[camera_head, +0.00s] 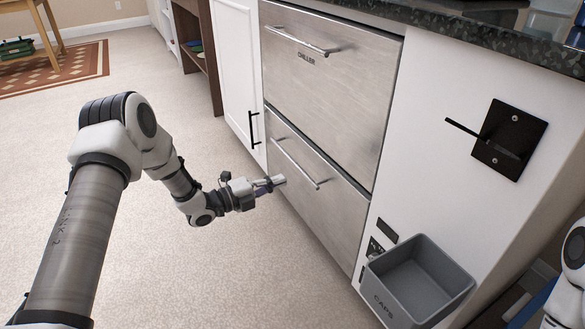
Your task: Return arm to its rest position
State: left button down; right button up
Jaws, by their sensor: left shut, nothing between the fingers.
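My left arm comes in from the left and reaches toward the lower steel drawer (312,193) of the chiller. My left gripper (279,180) is shut and empty, just left of the lower drawer's handle (298,165) in the picture. I cannot tell whether it touches the drawer front. Both chiller drawers look closed. A small white part of my right arm shows at the right edge; its gripper is out of view.
A grey bin marked CAPS (418,283) is at the lower right by the white panel. A black wall plate with a lever (510,140) sticks out above it. A dark countertop (480,27) runs along the top.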

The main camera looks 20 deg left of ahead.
pick_arm(q)
jog(key=s+d+f+n+g+y+p, duration=0.35)
jog(key=s+d+f+n+g, duration=0.2)
jog(key=s+d+f, duration=0.7)
jog(key=s+a+f+n+g+y, duration=0.2)
jog(key=s+a+n+g+y, duration=0.1)
jog(key=s+n, duration=0.5)
jog(key=s+a+f+n+g+y+p, duration=0.1)
jog(key=s+a+f+n+g+y, duration=0.3)
jog(key=s, duration=0.6)
jog(key=s+a+n+g+y, duration=0.1)
jog(key=s+n+g, duration=0.1)
jog(key=s+n, duration=0.7)
notch_tip(320, 180, up, 38)
jog(key=p, duration=3.8)
jog(key=shift+d, duration=0.2)
